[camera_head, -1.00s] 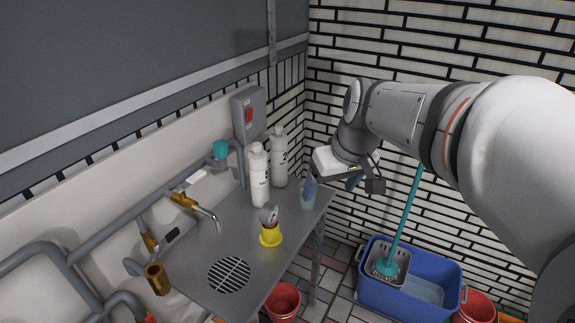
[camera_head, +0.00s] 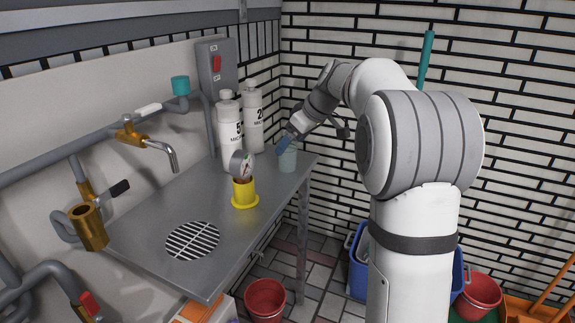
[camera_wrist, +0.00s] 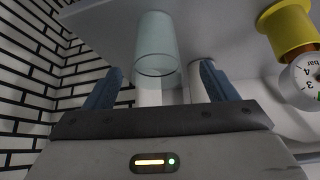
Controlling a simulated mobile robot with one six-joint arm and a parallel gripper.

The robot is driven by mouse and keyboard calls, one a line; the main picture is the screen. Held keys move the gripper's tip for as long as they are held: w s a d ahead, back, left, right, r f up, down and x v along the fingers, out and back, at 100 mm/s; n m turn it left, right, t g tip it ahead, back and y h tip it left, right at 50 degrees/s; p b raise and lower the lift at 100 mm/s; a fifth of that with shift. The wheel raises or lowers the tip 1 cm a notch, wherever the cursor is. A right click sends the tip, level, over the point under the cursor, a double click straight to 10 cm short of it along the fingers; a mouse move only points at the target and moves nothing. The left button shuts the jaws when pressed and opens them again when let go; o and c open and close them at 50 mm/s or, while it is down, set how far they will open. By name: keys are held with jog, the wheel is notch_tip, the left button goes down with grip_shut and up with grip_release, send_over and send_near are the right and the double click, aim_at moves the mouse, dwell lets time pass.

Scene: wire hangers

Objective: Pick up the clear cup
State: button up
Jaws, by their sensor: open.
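The clear cup (camera_head: 288,158) stands upright near the right corner of the metal counter (camera_head: 180,215), in front of the bottles. It is pale, bluish and see-through. My gripper (camera_head: 285,143) is at the cup's upper part in the head view, its blue fingers partly overlapping it. In the wrist view the cup (camera_wrist: 156,45) appears ahead of my open gripper (camera_wrist: 158,85), roughly centred between the two blue fingers. The fingers have clear gaps to the cup on both sides there, and nothing is held.
A yellow-based pressure gauge (camera_head: 244,190) stands left of the cup. Two white bottles, the nearer (camera_head: 230,135) and the farther (camera_head: 253,120), stand behind. The tiled wall (camera_head: 330,190) is close on the right. The counter's front around the drain grate (camera_head: 193,240) is free.

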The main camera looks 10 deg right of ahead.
jog(key=b+x, duration=0.2)
jog(key=x, duration=0.4)
jog(key=shift+w+d+f, duration=0.1)
jog(key=shift+w+f, duration=0.05)
jog(key=shift+w, duration=0.05)
jog(key=shift+c, duration=0.2)
jog(key=c, duration=1)
